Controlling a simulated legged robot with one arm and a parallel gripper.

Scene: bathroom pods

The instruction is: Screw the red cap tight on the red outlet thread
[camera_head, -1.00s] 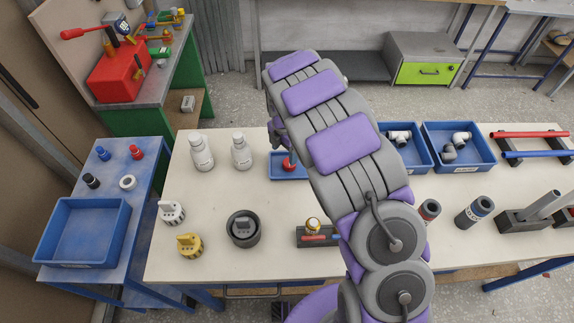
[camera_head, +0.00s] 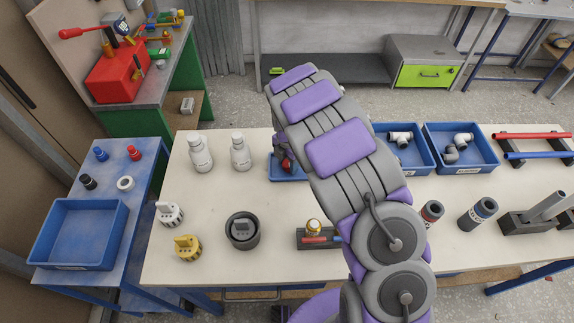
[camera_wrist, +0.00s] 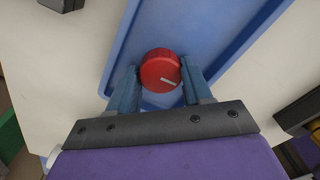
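The red cap (camera_wrist: 160,70) has a short white mark and is in the blue tray (camera_wrist: 230,40) in the wrist view. My gripper (camera_wrist: 165,80) points down with one finger on each side of the cap, very close to it. I cannot tell whether the fingers press on it. In the head view the red cap (camera_head: 287,166) shows just below my gripper (camera_head: 283,148). A small fixture (camera_head: 305,238) with a brass-coloured top and a red part stands near the table's front edge, partly behind my arm. I cannot make out a red outlet thread there.
Two white bottles (camera_head: 201,154) stand left of the tray. A white knob, a yellow knob (camera_head: 187,247) and a dark round cup (camera_head: 242,229) are at the front left.

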